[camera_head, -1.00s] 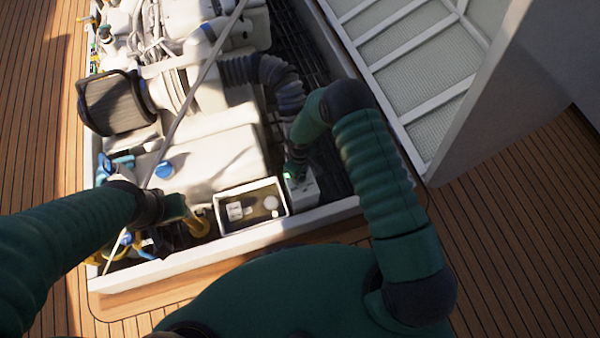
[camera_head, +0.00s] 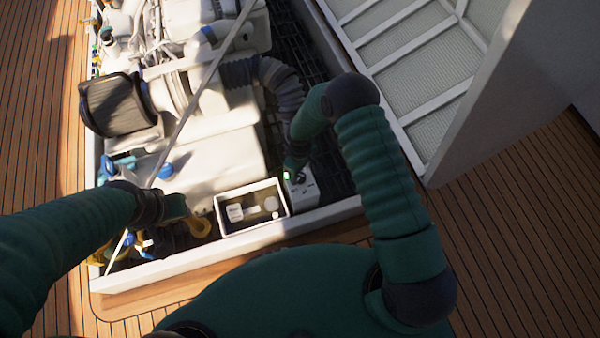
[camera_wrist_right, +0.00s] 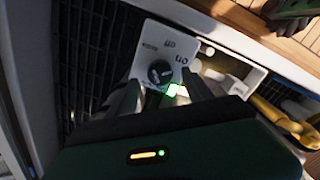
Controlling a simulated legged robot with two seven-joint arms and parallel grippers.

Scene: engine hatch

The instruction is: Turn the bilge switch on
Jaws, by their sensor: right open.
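The bilge switch is a white box with a dark round knob (camera_wrist_right: 160,72) on its face. In the head view the white box (camera_head: 304,192) stands inside the hatch's near edge. I cannot tell the knob's setting. My right gripper (camera_wrist_right: 160,96) is open, with one finger on each side below the knob; contact cannot be told. A green glow shows between the fingers. In the head view my right gripper (camera_head: 291,166) is partly hidden by its arm. My left gripper (camera_head: 174,208) is over the hatch's near left; its jaws are unclear.
An open white bin (camera_head: 250,226) stands left of the switch box. A white tank (camera_head: 215,160) and engine parts fill the hatch. A thin pale rod (camera_head: 185,115) crosses it diagonally. A raised hatch lid (camera_head: 420,90) stands at right. Wooden deck surrounds the hatch.

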